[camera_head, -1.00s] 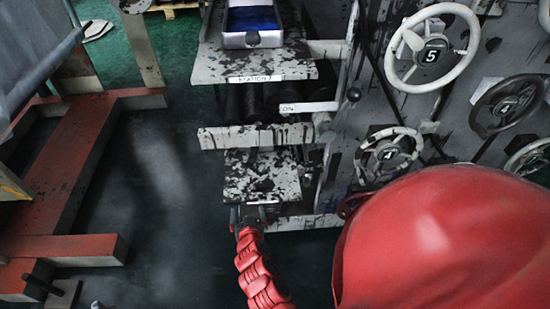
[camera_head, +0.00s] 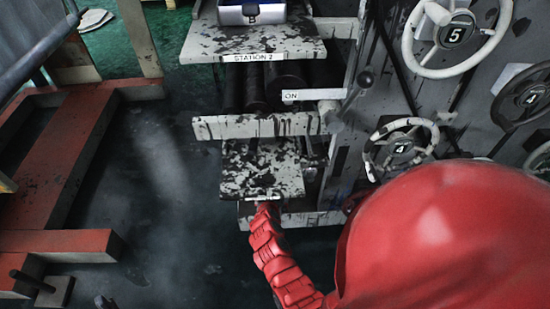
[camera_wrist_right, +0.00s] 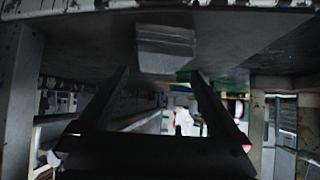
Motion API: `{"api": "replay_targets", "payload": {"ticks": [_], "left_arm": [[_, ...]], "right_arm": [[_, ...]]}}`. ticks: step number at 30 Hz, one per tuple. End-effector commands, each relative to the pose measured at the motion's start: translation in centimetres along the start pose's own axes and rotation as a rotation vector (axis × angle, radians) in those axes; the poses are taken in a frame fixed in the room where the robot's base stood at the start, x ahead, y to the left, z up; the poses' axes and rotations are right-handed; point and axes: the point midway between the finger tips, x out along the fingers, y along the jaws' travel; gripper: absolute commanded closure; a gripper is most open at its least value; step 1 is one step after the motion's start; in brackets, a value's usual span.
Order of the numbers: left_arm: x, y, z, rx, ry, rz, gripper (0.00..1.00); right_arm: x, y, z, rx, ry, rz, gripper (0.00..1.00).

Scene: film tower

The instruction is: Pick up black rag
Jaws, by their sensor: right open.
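I cannot pick out a black rag in either view. My right arm comes up from below in the head view, and its gripper is hidden there under the front edge of the low splotched step (camera_head: 262,172). In the right wrist view my right gripper (camera_wrist_right: 160,78) has its two dark fingers spread apart, with nothing seen held between them. A grey block-like piece (camera_wrist_right: 165,45) shows just beyond the fingertips, against a dark underside (camera_wrist_right: 90,40). I cannot tell what it is. My left gripper is not in view.
A splotched shelf labelled STATION 2 (camera_head: 250,45) carries a blue-lined box (camera_head: 250,14). Dark rollers (camera_head: 250,88) lie below. Numbered handwheels (camera_head: 402,148) line the panel at right. A red frame (camera_head: 60,165) stands at left, with clear dark floor (camera_head: 170,200) between.

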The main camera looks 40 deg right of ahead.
Motion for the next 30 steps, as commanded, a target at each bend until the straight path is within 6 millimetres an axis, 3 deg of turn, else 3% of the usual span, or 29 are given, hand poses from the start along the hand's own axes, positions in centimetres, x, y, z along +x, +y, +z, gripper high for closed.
{"api": "replay_targets", "payload": {"ticks": [12, 19, 30], "left_arm": [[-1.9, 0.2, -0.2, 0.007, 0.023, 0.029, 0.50], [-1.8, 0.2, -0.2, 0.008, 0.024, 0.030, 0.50], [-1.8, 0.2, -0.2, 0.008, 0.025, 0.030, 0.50]], "right_arm": [[5.1, 0.1, 0.4, 0.001, 0.001, 0.001, 0.00], [5.1, 0.1, 0.3, 0.001, 0.002, -0.001, 0.02], [5.1, 0.1, 0.3, 0.001, 0.002, -0.001, 0.68]]}}
